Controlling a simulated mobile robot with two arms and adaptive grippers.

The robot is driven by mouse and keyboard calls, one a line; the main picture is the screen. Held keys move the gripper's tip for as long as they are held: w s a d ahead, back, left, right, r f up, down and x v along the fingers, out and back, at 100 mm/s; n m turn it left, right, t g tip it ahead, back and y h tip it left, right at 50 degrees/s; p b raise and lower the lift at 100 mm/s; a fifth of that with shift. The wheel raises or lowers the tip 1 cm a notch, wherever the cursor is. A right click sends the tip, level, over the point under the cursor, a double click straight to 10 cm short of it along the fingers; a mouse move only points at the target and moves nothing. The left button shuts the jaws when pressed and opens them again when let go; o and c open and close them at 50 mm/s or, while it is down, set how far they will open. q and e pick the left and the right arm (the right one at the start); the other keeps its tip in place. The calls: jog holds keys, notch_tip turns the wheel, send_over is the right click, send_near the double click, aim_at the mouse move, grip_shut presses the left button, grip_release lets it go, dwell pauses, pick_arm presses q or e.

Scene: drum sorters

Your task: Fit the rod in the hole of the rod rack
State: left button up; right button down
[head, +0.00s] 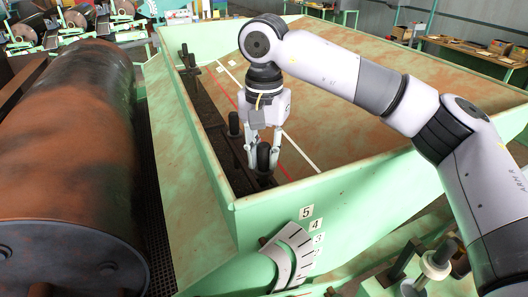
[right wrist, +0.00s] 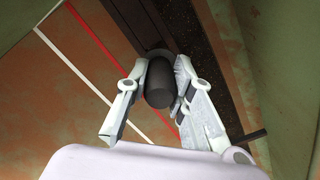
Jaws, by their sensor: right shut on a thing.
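The rod (head: 263,156) is a short dark cylinder, upright between the fingers of my right gripper (head: 263,150), which is shut on it. In the right wrist view the rod (right wrist: 160,84) shows end-on between the two fingertips (right wrist: 158,85). The rod rack (right wrist: 127,14) is a dark strip along the inside of the green trough. The rod's lower end is at the near end of the rack; a dark round rim shows just beyond it. I cannot tell whether the rod is in the hole or above it. My left gripper is not in view.
Another dark rod (head: 234,123) stands on the rack just behind, and more stand farther back. The green trough wall (head: 330,180) rises close in front, with a numbered dial (head: 292,258) outside. A rusty drum (head: 65,150) lies at left. The brown sloped floor is clear.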

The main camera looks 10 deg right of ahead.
aim_at(264, 166)
jog(key=shift+f+b, duration=1)
jog(key=shift+f, duration=0.45)
jog(key=c, duration=1.3)
grip_release()
jog(key=shift+f, duration=0.1)
notch_tip(264, 166, up, 12)
jog(key=shift+r, duration=0.1)
